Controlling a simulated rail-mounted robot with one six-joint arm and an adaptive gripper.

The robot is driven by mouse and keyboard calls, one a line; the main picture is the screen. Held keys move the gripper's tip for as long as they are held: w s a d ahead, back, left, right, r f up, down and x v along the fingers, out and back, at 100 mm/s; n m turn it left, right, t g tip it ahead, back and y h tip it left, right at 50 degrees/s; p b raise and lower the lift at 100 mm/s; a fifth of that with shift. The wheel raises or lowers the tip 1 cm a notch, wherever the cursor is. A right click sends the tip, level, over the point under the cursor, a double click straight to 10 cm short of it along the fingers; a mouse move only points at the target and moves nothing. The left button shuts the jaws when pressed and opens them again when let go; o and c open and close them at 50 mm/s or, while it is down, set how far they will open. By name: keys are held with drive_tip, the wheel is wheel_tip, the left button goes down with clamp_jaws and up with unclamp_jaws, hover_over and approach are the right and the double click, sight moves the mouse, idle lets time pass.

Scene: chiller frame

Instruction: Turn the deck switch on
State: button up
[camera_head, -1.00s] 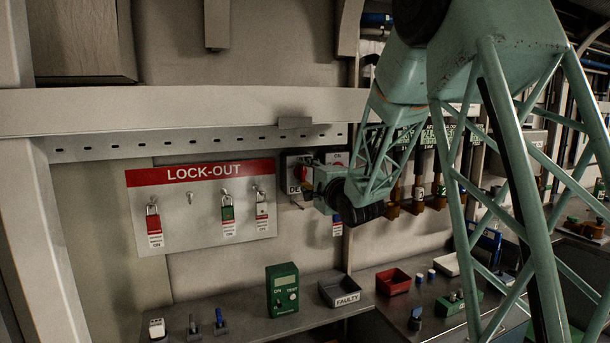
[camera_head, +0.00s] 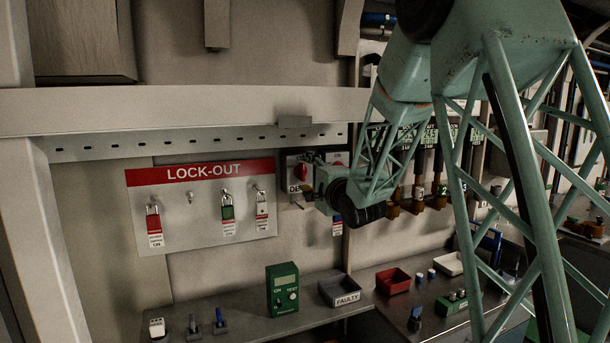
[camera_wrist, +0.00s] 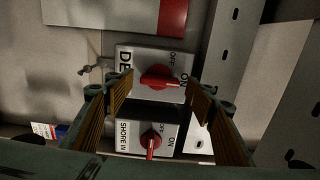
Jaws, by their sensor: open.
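The deck switch (camera_wrist: 146,62) is a pale plate with a red knob (camera_wrist: 159,78), part of its label reading "DE", and OFF and ON marks at its right in the wrist view. The knob's handle points right, near the ON mark; its exact setting is hard to tell. In the head view the deck switch's red knob (camera_head: 301,172) shows just above my gripper (camera_head: 309,193). My gripper (camera_wrist: 160,84) is open in the wrist view, one finger on each side of the knob. I cannot tell whether the fingers touch it.
A shore switch (camera_wrist: 124,138) with a red knob sits beside the deck switch, below it in the wrist view. The lock-out board (camera_head: 190,238) with padlocks hangs at left. A green tester (camera_head: 282,290) and a FAULTY tray (camera_head: 340,298) stand on the bench below.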

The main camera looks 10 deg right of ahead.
drive_tip(key=s+d, duration=0.2)
drive_tip(key=s, duration=0.8)
drive_tip(key=shift+s, duration=0.4)
drive_tip(key=shift+s, duration=0.1)
drive_tip(key=s+f+n+g+h, duration=0.1)
drive_tip(key=s+f+n+g, duration=0.2)
drive_tip(key=s, duration=1.7)
drive_tip(key=s+a+f+n+g+h, duration=0.1)
drive_tip(key=s+f+n+g, duration=0.2)
drive_tip(key=s, duration=1.6)
drive_tip(key=s+a+f+n+g+h, duration=0.1)
drive_tip(key=s+n+g, duration=0.6)
drive_tip(key=s, duration=1.3)
drive_tip(key=f+n, duration=0.1)
drive_tip(key=n, duration=0.2)
drive_tip(key=shift+s+a+f+g, duration=0.25)
drive_tip(key=shift+s+f+g, duration=0.05)
drive_tip(key=shift+f+g, duration=0.1)
